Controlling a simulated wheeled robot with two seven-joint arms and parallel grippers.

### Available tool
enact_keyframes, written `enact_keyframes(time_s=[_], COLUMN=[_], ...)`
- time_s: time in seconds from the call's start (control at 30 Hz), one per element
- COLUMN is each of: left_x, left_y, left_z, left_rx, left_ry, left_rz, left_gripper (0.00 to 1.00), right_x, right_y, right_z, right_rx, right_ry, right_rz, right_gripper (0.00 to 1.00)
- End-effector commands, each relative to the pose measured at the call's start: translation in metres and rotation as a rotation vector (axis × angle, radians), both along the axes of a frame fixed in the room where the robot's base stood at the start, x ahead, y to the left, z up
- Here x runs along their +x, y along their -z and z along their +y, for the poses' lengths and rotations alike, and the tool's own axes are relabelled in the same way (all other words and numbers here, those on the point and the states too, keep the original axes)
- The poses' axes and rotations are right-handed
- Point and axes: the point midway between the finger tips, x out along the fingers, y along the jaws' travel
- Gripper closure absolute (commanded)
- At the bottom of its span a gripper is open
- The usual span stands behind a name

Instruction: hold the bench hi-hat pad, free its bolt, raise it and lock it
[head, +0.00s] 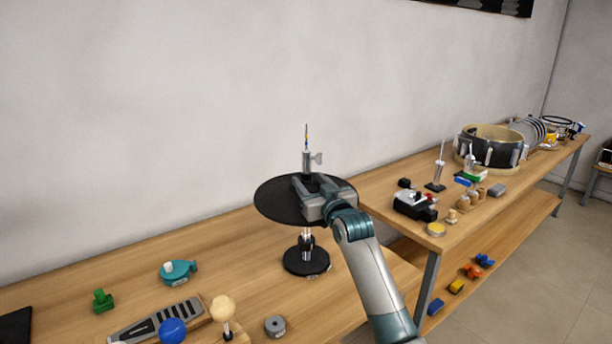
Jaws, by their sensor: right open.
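The hi-hat pad (275,201) is a flat black disc on an upright rod above the bench. Its round black base (305,262) stands on the wood below it. A silver clamp with a wing-shaped bolt (317,158) sits on the rod above the disc, and a thin rod tip rises out of it. My right gripper (303,188) is open just over the pad's top, close to the rod and below the bolt. The picture does not show whether it touches the pad. My arm hides the pad's right front edge. My left gripper is not in view.
A second bench at the right carries a drum (490,148) and small parts. The wall is close behind.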

Motion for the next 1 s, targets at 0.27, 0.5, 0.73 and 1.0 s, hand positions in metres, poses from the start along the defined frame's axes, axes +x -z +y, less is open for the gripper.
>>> enact_keyframes(time_s=[0.27,0.5,0.73,1.0], left_x=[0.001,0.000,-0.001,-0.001], left_y=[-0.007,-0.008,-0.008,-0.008], left_z=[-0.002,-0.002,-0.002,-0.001], left_rx=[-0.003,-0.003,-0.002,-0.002], left_ry=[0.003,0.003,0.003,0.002], left_rz=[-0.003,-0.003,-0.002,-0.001], left_gripper=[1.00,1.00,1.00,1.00], right_x=[0.024,0.031,0.032,0.031], right_y=[-0.001,0.000,0.000,0.000], right_z=[0.010,0.012,0.012,0.012], right_rx=[-0.001,0.000,0.000,-0.001], right_ry=[0.000,0.000,0.000,0.000], right_rz=[0.001,0.001,0.000,0.000], right_gripper=[0.53,0.53,0.53,1.00])
